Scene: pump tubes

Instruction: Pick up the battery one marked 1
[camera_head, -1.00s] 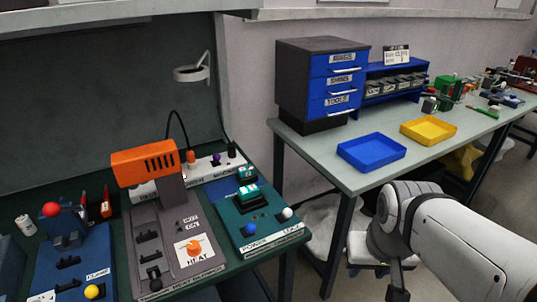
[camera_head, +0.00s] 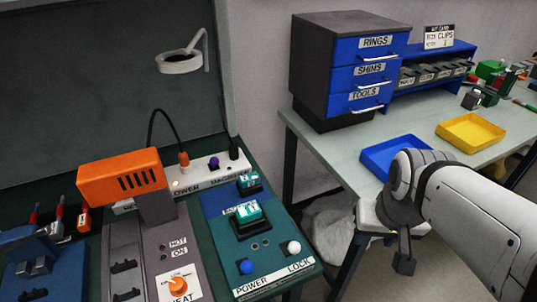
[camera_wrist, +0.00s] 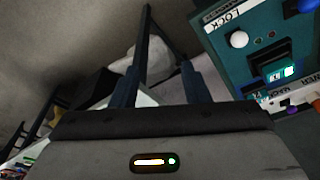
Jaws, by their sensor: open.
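Two green battery-like blocks with white tops sit on the teal "POWER LOCK" panel (camera_head: 282,262) at the left bench. The nearer block (camera_head: 248,213) stands in a dark holder in the panel's middle; the other block (camera_head: 249,180) sits farther back. Their numbers are too small to read surely, so I cannot tell which is marked 1. One green block (camera_wrist: 289,71) also shows at the upper right of the wrist view. My gripper (camera_wrist: 158,88) is open and empty, over the floor between the benches. In the head view its end (camera_head: 404,262) hangs right of the panel, clear of the blocks.
An orange heat tool (camera_head: 122,178) stands left of the panel. A white power strip (camera_head: 205,172) with cables lies behind. The right bench holds a blue drawer unit (camera_head: 345,70), a blue tray (camera_head: 378,158) and a yellow tray (camera_head: 470,133). A gap separates the benches.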

